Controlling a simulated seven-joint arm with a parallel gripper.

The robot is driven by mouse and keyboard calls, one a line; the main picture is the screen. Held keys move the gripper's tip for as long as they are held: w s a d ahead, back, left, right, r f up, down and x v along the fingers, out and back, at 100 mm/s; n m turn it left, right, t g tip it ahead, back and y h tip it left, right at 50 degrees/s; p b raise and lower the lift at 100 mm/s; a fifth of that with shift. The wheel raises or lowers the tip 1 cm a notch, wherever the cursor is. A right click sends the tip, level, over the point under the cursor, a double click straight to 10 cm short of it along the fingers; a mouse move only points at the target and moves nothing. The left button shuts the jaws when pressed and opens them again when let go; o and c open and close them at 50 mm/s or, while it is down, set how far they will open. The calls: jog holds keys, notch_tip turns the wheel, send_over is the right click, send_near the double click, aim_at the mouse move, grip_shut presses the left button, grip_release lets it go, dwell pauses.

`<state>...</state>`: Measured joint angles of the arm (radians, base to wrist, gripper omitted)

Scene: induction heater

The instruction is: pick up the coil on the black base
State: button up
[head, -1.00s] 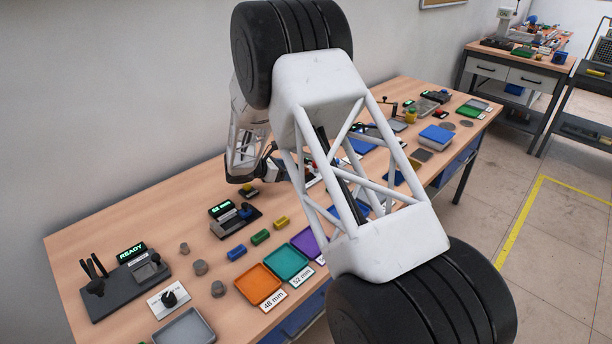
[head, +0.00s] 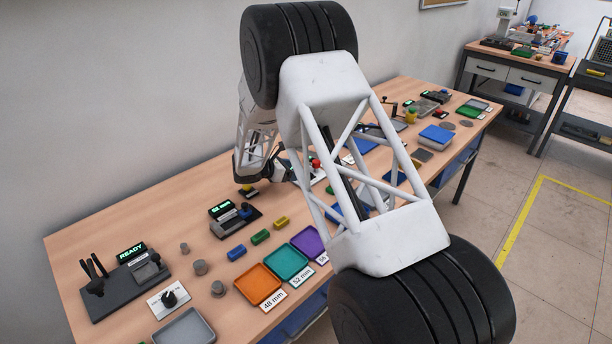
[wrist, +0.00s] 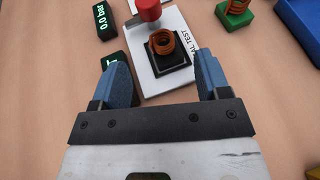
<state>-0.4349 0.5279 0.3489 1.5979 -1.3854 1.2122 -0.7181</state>
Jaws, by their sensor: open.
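The copper-coloured coil (wrist: 162,42) stands on a square black base (wrist: 172,60) in the wrist view. The base rests on a white plate (wrist: 150,78) with printed lettering, partly read as "AL TEST". My gripper (wrist: 162,82) is open and empty, its two blue fingers spread to either side of the plate's near part. The coil lies ahead of the fingertips, between their lines, and apart from them. In the head view my own arm hides the coil and most of the gripper.
A red knob (wrist: 149,10) stands just beyond the coil. A display reading "0.0 bar" (wrist: 102,18) is at the left. Another coil on a green block (wrist: 236,10) is at upper right, near a blue tray (wrist: 300,28). Bare wood shows at right.

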jog(key=shift+r+x, duration=0.2)
jog(key=shift+x, duration=2.4)
jog(key=shift+d, duration=0.15)
jog(key=shift+s, duration=0.1)
jog(key=c, duration=1)
